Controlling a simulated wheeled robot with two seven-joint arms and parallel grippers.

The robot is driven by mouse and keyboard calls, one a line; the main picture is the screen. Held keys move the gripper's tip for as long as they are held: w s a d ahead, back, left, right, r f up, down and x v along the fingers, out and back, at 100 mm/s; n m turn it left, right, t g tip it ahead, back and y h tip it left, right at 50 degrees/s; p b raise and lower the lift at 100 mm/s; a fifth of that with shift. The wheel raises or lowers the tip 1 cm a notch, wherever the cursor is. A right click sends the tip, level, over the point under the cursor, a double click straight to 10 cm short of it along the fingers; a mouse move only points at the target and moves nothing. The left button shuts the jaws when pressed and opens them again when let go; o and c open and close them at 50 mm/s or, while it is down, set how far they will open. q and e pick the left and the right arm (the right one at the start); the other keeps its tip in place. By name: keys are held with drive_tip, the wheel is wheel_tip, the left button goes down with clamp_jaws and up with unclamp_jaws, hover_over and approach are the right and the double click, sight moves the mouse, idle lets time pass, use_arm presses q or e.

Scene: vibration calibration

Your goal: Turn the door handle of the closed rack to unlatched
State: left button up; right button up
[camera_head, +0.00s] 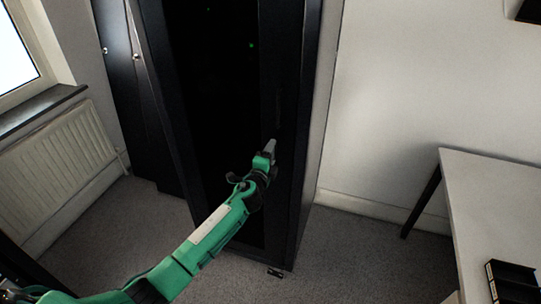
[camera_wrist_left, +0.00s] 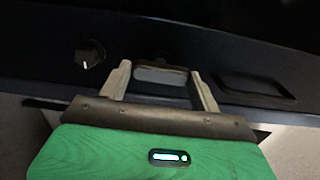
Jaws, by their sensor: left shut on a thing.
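The tall black rack (camera_head: 220,120) stands upright with its dark door closed. My left gripper (camera_head: 270,146) reaches to the right-hand strip of the door, where the handle is too dark to make out in the head view. In the left wrist view, the fingers of my left gripper (camera_wrist_left: 164,84) stand on both sides of the grey door handle (camera_wrist_left: 160,76) and are shut on it. Whether the handle is turned cannot be told. My right gripper is in neither view.
A small round knob (camera_wrist_left: 88,55) and a recessed slot (camera_wrist_left: 258,87) flank the handle on the door strip. A white table (camera_head: 490,190) stands at the right, a radiator (camera_head: 65,155) at the left.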

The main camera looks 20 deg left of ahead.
use_arm(q)
drive_tip(key=o, duration=1)
drive_tip(key=shift+s, duration=0.1)
drive_tip(key=s+b, duration=0.1)
drive_tip(key=s, duration=0.6)
drive_tip(key=s+b, duration=0.1)
drive_tip(key=s, duration=0.5)
drive_tip(key=shift+s+a, duration=0.2)
drive_tip(key=shift+s, duration=0.15)
drive_tip(key=shift+f, duration=0.15)
